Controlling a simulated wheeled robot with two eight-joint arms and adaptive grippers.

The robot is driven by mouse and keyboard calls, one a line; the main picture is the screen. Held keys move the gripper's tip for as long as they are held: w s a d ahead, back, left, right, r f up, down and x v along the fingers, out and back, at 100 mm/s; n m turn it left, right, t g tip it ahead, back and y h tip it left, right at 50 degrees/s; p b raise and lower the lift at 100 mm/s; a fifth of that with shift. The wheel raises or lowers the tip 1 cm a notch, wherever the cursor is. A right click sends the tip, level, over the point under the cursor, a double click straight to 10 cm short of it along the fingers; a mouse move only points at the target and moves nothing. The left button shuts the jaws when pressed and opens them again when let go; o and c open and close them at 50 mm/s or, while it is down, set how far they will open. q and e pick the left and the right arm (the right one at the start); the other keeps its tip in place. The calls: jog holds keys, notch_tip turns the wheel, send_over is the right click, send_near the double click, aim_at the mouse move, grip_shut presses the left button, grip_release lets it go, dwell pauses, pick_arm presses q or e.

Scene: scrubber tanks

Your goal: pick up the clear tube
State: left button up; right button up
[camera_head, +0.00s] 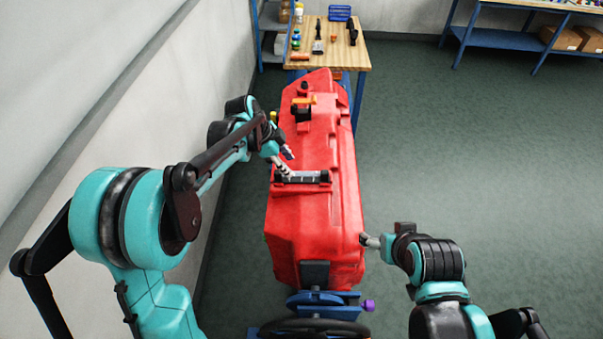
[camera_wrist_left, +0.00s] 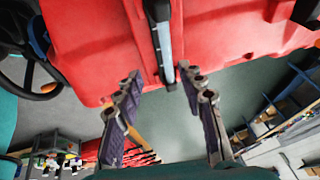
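The clear tube (camera_head: 302,177) is a short pale cylinder with black ends, lying across the top of the red tank body (camera_head: 325,215). In the left wrist view the clear tube (camera_wrist_left: 163,42) runs up from the gap between the fingertips, with a dark cap at each end. My left gripper (camera_head: 285,162) is just above the tube's left end. Its fingers (camera_wrist_left: 160,79) are spread, one on each side of the tube's near end, and do not grip it. My right gripper (camera_head: 369,241) is beside the tank's near right side; its finger opening is too small to tell.
A wooden workbench (camera_head: 350,58) with small parts and a blue basket (camera_head: 340,13) stands beyond the tank. A wall (camera_head: 190,90) is close on the left. Green floor (camera_head: 480,150) on the right is clear. A blue bench (camera_head: 495,37) stands at the far right.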

aim_at(301, 173)
pick_arm(q)
jog(key=f, duration=0.1)
jog(key=w+d+f, duration=0.1)
jog(key=shift+d+f+m, duration=0.15)
jog(key=shift+f+m, duration=0.15)
jog(key=shift+f, duration=0.1)
jog(key=x, duration=0.1)
jog(key=b+x, duration=0.1)
jog(key=x, duration=0.1)
jog(key=b+x, duration=0.1)
jog(key=x, duration=0.1)
jog(key=shift+w+d+f, duration=0.1)
jog(key=shift+w+d, duration=0.15)
jog(key=shift+w, duration=0.2)
jog(key=shift+c, duration=0.2)
grip_shut()
